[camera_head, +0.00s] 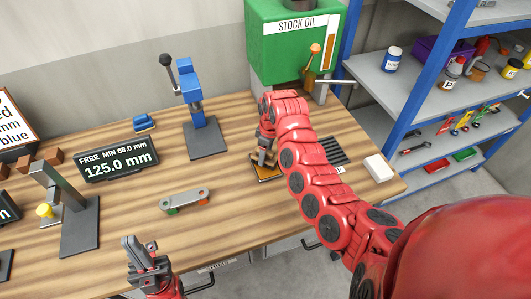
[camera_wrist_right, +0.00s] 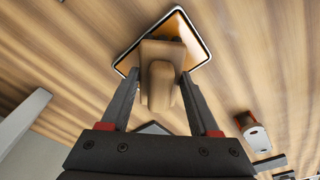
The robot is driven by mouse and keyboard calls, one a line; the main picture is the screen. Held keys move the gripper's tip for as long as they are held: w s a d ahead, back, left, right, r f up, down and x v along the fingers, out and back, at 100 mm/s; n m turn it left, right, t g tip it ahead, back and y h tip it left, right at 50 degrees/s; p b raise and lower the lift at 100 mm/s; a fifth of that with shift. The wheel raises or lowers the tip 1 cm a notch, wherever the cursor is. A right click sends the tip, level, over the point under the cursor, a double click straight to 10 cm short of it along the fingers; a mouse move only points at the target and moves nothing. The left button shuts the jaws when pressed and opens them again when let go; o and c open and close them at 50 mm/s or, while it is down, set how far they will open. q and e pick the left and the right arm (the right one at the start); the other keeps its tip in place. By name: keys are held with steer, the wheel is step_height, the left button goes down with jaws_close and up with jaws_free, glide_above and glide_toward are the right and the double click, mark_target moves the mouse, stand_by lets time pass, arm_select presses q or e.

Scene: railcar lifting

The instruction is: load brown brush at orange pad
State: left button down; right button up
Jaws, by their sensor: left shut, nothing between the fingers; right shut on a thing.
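The brown brush (camera_wrist_right: 161,80) is between the fingers of my right gripper (camera_wrist_right: 158,88) in the right wrist view. The orange pad (camera_wrist_right: 191,36), with a dark and pale border, lies directly beyond the brush, which covers part of it. In the head view my right gripper (camera_head: 266,150) is low over the orange pad (camera_head: 267,178), whose edge shows below it. My arm hides most of the brush there. I cannot tell whether the brush touches the pad. My left gripper (camera_head: 145,258) is shut and empty near the front edge of the table.
On the wooden table (camera_head: 225,225) stand a blue lever press (camera_head: 190,95), a display reading 125.0 mm (camera_head: 117,165), a grey link piece (camera_head: 186,199) and a stand with a yellow knob (camera_head: 75,215). A green stock oil tank (camera_head: 290,45) is behind. A white block (camera_head: 378,168) lies right.

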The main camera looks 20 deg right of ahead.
steer(key=shift+f+b, duration=0.35)
steer(key=shift+f, duration=0.2)
stand_by(1.6)
step_height(320, 180, up, 2)
steer(key=shift+p, duration=0.4)
steer(key=shift+r, duration=2.55)
steer(key=shift+f, duration=0.1)
